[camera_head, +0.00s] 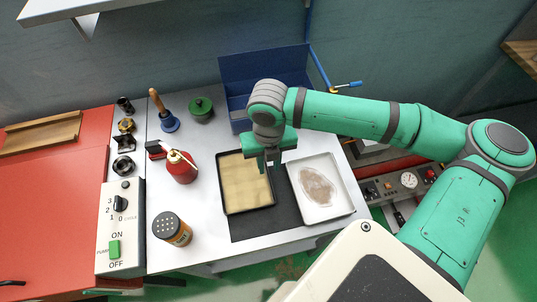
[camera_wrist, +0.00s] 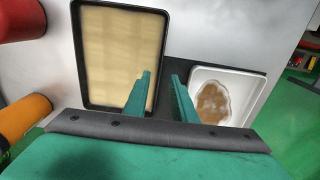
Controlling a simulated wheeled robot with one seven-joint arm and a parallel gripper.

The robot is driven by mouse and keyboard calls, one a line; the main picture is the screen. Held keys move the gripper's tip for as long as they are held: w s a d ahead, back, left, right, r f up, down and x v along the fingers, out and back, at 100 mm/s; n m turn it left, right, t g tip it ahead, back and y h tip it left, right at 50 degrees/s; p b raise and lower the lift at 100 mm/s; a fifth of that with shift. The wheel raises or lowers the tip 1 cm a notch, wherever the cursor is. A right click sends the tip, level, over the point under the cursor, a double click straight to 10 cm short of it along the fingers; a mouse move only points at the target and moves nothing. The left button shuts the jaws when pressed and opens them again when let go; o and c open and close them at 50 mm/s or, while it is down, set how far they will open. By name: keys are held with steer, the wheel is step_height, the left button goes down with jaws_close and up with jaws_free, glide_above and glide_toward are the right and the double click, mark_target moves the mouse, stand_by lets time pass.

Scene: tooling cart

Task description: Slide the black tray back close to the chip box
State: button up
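The black tray (camera_head: 272,190) has a tan bottom and lies on the cart top, partly on a dark mat. It also shows in the wrist view (camera_wrist: 77,55). The blue box (camera_head: 235,70), which I take as the chip box, stands open behind the tray, with a gap between them. My gripper (camera_head: 269,166) points down at the tray's right edge. In the wrist view its two green fingers (camera_wrist: 161,76) are apart, with the tray's right rim appearing between them. I cannot tell whether they touch it.
A white tray (camera_head: 345,197) with a brownish patch lies close on the right. A red oil can (camera_head: 181,168), an orange-labelled shaker (camera_head: 172,230), a hand bell (camera_head: 168,122) and a green-lidded pot (camera_head: 201,109) stand on the left. The dark mat (camera_head: 250,226) shows in front.

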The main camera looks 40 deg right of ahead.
steer(key=shift+f, duration=1.45)
jaws_close()
